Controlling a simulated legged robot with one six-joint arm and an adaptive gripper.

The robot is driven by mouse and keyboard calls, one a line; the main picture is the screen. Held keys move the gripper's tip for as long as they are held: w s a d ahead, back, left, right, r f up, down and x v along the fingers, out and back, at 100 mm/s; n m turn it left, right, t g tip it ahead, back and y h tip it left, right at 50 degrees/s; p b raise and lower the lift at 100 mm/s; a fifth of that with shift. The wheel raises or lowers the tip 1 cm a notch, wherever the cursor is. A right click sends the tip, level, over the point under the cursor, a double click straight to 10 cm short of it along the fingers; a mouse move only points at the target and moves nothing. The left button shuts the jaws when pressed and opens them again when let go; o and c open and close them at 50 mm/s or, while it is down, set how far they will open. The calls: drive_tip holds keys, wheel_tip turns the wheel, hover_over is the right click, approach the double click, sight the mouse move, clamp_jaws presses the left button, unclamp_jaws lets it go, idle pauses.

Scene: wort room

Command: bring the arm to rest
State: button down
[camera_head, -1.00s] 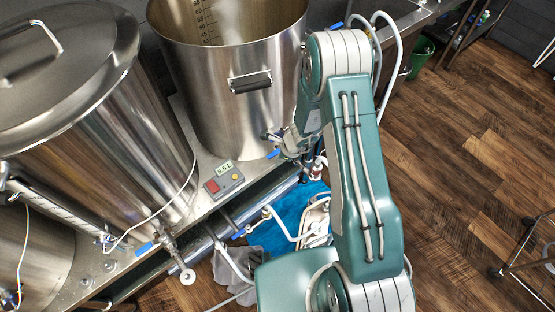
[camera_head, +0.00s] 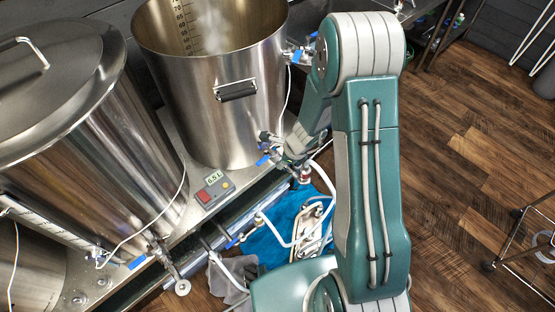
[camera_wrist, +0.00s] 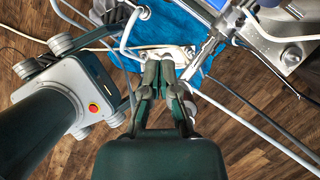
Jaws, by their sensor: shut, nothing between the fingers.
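My arm stands upright through the right-centre of the head view, with its elbow at the top and its forearm folded down behind it. My gripper (camera_wrist: 167,65) shows in the middle of the wrist view, its two fingers side by side and shut with nothing held. Below the fingers in that view is the blue cloth (camera_wrist: 155,28) with pale hoses and fittings on it. In the head view the gripper end is mostly hidden among the valve fittings beside the open pot (camera_head: 215,110), and I cannot tell whether it touches them.
A lidded steel vessel (camera_head: 95,130) stands left of the open pot on a steel stand. A small controller with a red button (camera_head: 213,188) sits on the stand's edge. The blue cloth (camera_head: 290,225) lies below. Wooden floor (camera_head: 450,180) is open at right, with a wheeled metal frame (camera_head: 525,245).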

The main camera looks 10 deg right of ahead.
drive_tip(key=s+a+r+n+t, duration=0.1)
drive_tip(key=s+r+n, duration=0.1)
drive_tip(key=r+n, duration=0.65)
drive_tip(key=s+r+n, duration=0.2)
drive_tip(key=r+n, duration=0.1)
drive_tip(key=r, duration=1)
drive_tip(key=s+d+r+n+t+h, duration=0.1)
drive_tip(key=s+d+r+n+h, duration=0.1)
drive_tip(key=s+r+n, duration=0.3)
drive_tip(key=s+d+r+n+t+h, duration=0.2)
drive_tip(key=s+r+n, duration=0.4)
drive_tip(key=s, duration=0.5)
wheel_tip(320, 180, up, 2)
drive_tip(key=shift+s+d+r, duration=0.2)
drive_tip(key=shift+d, duration=0.3)
